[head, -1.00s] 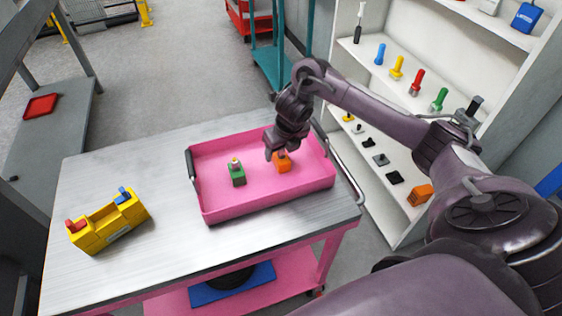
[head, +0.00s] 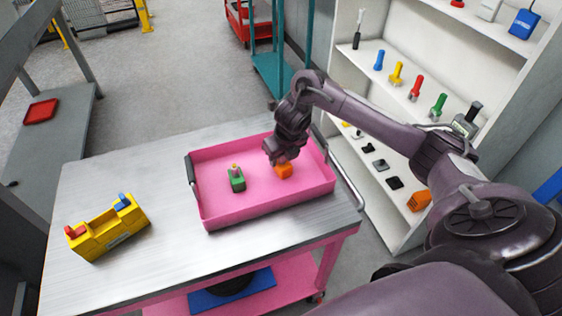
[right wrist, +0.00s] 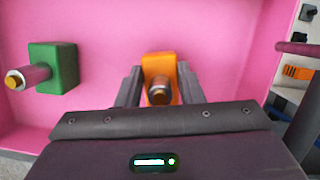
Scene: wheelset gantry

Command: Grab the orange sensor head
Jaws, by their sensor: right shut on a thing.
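The orange sensor head (head: 284,171) is in the right part of the pink tray (head: 265,211). In the right wrist view the orange sensor head (right wrist: 160,66) has a metal stub facing the camera and sits between my two fingers. My right gripper (head: 276,160) reaches down into the tray from above, and its fingers (right wrist: 158,88) are shut on the sensor head. In the head view the fingers partly cover its top. I cannot tell whether it touches the tray floor. My left gripper is not in view.
A green sensor head (head: 237,180) stands in the tray, left of the orange one. A yellow holder (head: 107,229) with red and blue pieces is on the metal tabletop (head: 130,170). A white shelf (head: 405,225) with tools and an orange block (head: 419,199) stands at the right.

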